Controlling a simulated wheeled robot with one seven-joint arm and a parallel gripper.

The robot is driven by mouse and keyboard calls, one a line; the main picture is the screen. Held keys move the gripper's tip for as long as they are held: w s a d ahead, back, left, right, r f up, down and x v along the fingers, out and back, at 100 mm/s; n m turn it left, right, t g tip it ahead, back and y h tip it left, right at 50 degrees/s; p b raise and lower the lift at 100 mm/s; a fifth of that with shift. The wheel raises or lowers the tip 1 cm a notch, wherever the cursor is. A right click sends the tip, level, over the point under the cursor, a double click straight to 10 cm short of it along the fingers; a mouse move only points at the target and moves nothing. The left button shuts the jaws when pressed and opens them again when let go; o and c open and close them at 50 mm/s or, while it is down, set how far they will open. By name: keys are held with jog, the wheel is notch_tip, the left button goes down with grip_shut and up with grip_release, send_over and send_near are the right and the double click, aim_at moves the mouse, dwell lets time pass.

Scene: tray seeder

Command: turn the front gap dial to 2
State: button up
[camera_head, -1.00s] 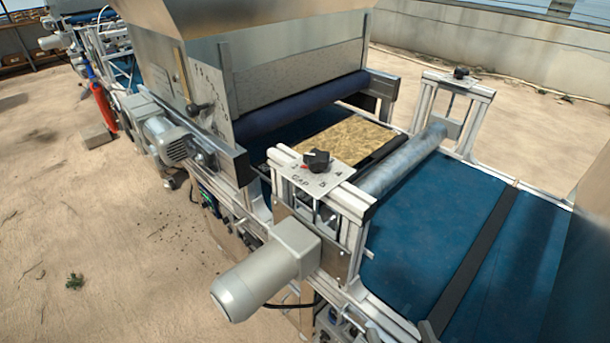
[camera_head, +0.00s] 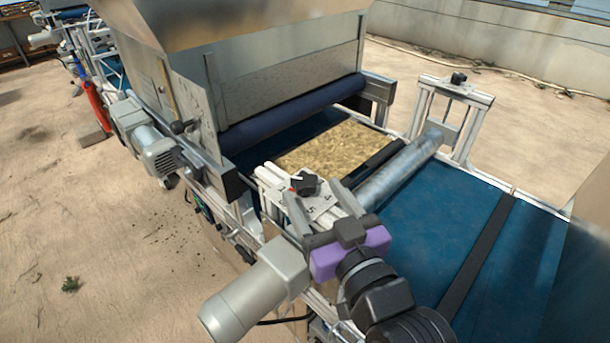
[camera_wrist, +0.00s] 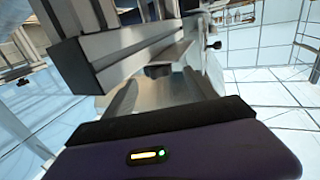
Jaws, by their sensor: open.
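The gap dial (camera_head: 304,184) is a small black knob on a light metal plate (camera_head: 322,204) atop the near post. A red mark shows at its left side. Some printed numerals show beside it, but I cannot read its setting surely. My gripper (camera_head: 312,192), with a purple body and grey fingers, comes from the lower right. Its open fingers reach over the plate, with the tips near the knob; I cannot tell whether they touch it. The wrist view shows my purple gripper body at the bottom and a small dark knob (camera_wrist: 158,71) beyond, perhaps the dial.
A metal roller (camera_head: 395,178) runs from the near post to a far post with another black knob (camera_head: 458,78). A grey motor (camera_head: 250,295) juts out below the plate. The blue belt (camera_head: 430,225) lies right; a metal hopper (camera_head: 285,90) stands behind.

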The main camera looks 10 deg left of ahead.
aim_at(310, 189)
jog(key=x, duration=0.5)
jog(key=shift+p, duration=0.35)
jog(key=c, duration=1.4)
